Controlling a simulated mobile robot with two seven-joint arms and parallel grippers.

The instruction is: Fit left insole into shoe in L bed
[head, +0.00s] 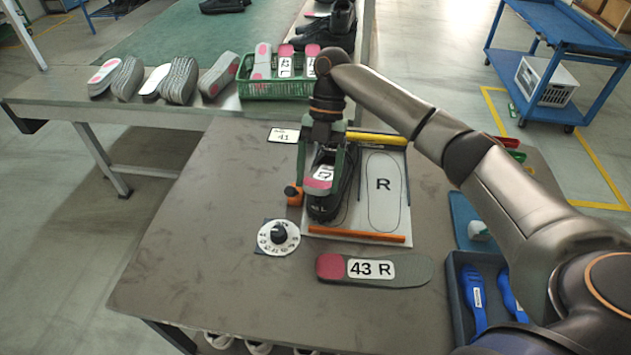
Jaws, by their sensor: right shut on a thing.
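My right gripper (321,168) comes down from above at the L bed, the left half of the white board (355,222). It is shut on an insole with a pink heel (318,184) and a white label. A black shoe (323,209) stands in the L bed, its near end toward me. The insole is tilted over the shoe's opening, pink heel toward me. The gripper hides its far part, so I cannot tell how deep it sits. My left gripper is not in view.
The R outline (383,205) beside the shoe is empty. An insole marked 43 R (400,270) lies in front. A dial (279,238) and orange clamp (293,195) stand left; an orange bar (355,235) and yellow bar (377,139) border the board. A dark tray (458,300) holds blue tools.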

